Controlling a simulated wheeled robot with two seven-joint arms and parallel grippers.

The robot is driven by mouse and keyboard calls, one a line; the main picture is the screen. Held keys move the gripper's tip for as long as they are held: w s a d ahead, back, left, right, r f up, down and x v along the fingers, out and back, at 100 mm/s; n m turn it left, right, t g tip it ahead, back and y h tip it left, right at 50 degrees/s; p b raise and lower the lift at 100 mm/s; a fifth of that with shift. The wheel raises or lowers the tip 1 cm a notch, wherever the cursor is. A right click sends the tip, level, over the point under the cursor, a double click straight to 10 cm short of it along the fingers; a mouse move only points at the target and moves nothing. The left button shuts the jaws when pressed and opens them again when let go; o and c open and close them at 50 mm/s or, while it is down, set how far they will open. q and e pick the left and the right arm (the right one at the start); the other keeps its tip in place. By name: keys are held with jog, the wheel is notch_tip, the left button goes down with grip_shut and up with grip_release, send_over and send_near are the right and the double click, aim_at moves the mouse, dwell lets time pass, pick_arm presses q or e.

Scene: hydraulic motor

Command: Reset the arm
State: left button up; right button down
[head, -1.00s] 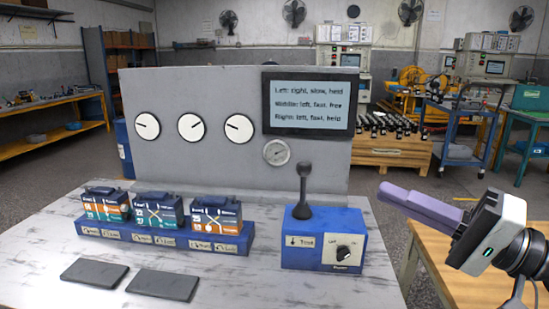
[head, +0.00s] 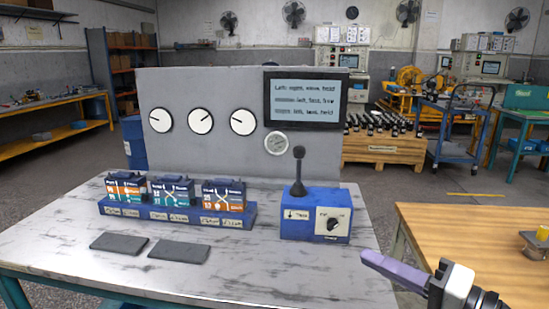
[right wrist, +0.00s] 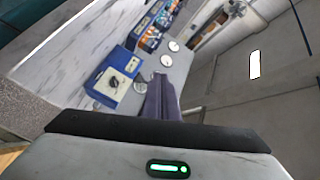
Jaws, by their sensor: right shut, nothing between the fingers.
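My right gripper (head: 392,270) is at the lower right of the head view, with its purple fingers shut and empty. It is in the air off the right edge of the marble-topped table (head: 200,285). Its purple fingers also show in the right wrist view (right wrist: 162,98). The blue control box (head: 315,210) with a black lever (head: 298,172) and a knob stands on the table, to the left of and beyond the gripper. Three motor units (head: 172,192) sit in a row on a blue base (head: 180,217). My left gripper is not in view.
A grey panel (head: 220,90) with three white dials and a gauge stands behind the units. Its screen (head: 306,100) shows text lines. Two dark plates (head: 178,252) lie on the table front. A wooden table (head: 470,240) stands at the right.

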jog(key=s+f+n+g+h, duration=0.1)
jog(key=s+f+h, duration=0.2)
jog(key=f, duration=0.8)
jog(key=s+f+n+h, duration=0.1)
jog(key=s+f+h, duration=0.15)
jog(key=f, duration=0.75)
jog(key=s+a+f+n+g+h, duration=0.1)
jog(key=s+f+n+h, duration=0.1)
jog(key=s+f, duration=0.5)
jog(key=s+a+f+n+g+h+p, duration=0.1)
jog(key=s+a+f+n+g+h, duration=0.1)
jog(key=s+f, duration=0.5)
jog(key=s, duration=0.3)
jog(key=shift+s+f+n, duration=0.35)
jog(key=shift+s+n, duration=0.05)
jog(key=shift+d, duration=0.1)
